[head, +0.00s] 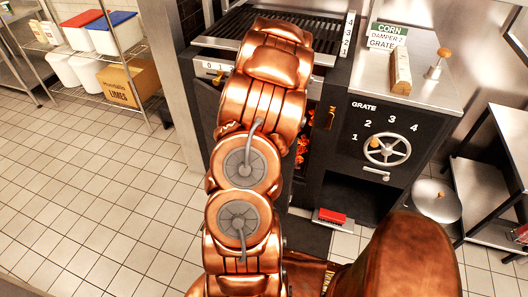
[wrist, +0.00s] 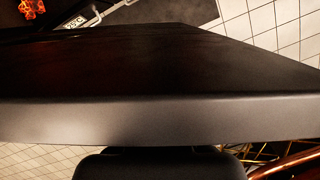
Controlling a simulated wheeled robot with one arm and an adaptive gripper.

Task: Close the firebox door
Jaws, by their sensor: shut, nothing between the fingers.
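The firebox door fills much of the wrist view as a dark panel (wrist: 190,70) with a grey edge running across the picture. It stands open. In the head view a dark panel at the left of the grill (head: 204,105) appears to be this door, mostly behind my arm. Glowing coals show in the firebox opening (head: 302,147), and also at the top left of the wrist view (wrist: 32,9). My gripper (wrist: 160,162) is shut and empty, close to the door's edge; I cannot tell whether it touches. My arm hides it in the head view.
The grate wheel (head: 386,147) is right of the opening. A red block (head: 332,216) lies low before the grill. Metal side tables (head: 490,185) stand at right, a shelf with bins (head: 105,60) at back left. The tiled floor at left (head: 90,170) is clear.

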